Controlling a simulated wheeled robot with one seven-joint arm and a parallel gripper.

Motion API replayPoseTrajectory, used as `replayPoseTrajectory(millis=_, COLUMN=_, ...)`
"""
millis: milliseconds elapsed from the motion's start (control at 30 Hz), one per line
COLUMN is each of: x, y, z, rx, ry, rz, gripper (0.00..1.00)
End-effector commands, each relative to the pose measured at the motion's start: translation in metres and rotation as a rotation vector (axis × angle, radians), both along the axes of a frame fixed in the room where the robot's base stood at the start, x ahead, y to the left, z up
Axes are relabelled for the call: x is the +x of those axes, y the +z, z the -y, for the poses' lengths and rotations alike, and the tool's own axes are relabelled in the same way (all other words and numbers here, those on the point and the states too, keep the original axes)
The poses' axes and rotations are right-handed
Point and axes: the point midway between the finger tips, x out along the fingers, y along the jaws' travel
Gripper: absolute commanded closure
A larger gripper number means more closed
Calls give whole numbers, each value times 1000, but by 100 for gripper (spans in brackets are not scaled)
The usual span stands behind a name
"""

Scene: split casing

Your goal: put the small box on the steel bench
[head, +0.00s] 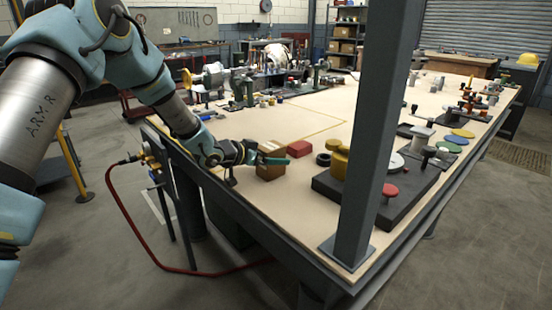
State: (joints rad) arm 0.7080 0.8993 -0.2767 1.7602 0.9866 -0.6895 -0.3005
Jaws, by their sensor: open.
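A small brown cardboard box (270,173) sits on the pale top of a large bench (240,121) with a dark steel frame, near its left edge. My gripper (274,159) reaches in from the left over that edge and is at the box, its teal fingers overlapping the box's upper part in the view. The jaws are open. Whether the fingers touch the box cannot be told. A smaller red box (299,149) lies just behind and to the right of the brown one.
A dark upright post (375,130) rises from the bench's near corner. A dark slab (400,185) with yellow and red parts lies right of the box. Several tools and fittings crowd the far side. The bench top behind the box is clear. A red hose (125,215) hangs at left.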

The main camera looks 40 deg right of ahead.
Motion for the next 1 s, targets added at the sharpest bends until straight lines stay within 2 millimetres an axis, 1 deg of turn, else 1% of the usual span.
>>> replayPoseTrajectory(millis=33, x=1, y=3, z=-10, rx=-1, ry=2, rz=1, gripper=0)
replayPoseTrajectory(millis=200, x=3, y=17, z=-44, rx=0, ry=3, rz=1, gripper=0)
replayPoseTrajectory(millis=400, x=5, y=32, z=-77, rx=-1, ry=2, rz=2, gripper=0)
replayPoseTrajectory(millis=500, x=5, y=36, z=-87, rx=-1, ry=2, rz=1, gripper=0)
replayPoseTrajectory(millis=600, x=5, y=38, z=-93, rx=0, ry=1, rz=0, gripper=0)
replayPoseTrajectory(millis=867, x=6, y=39, z=-95, rx=1, ry=1, rz=0, gripper=0)
replayPoseTrajectory(millis=967, x=17, y=39, z=-104, rx=23, ry=43, rz=8, gripper=0)
replayPoseTrajectory(millis=1000, x=28, y=40, z=-115, rx=47, ry=82, rz=15, gripper=0)
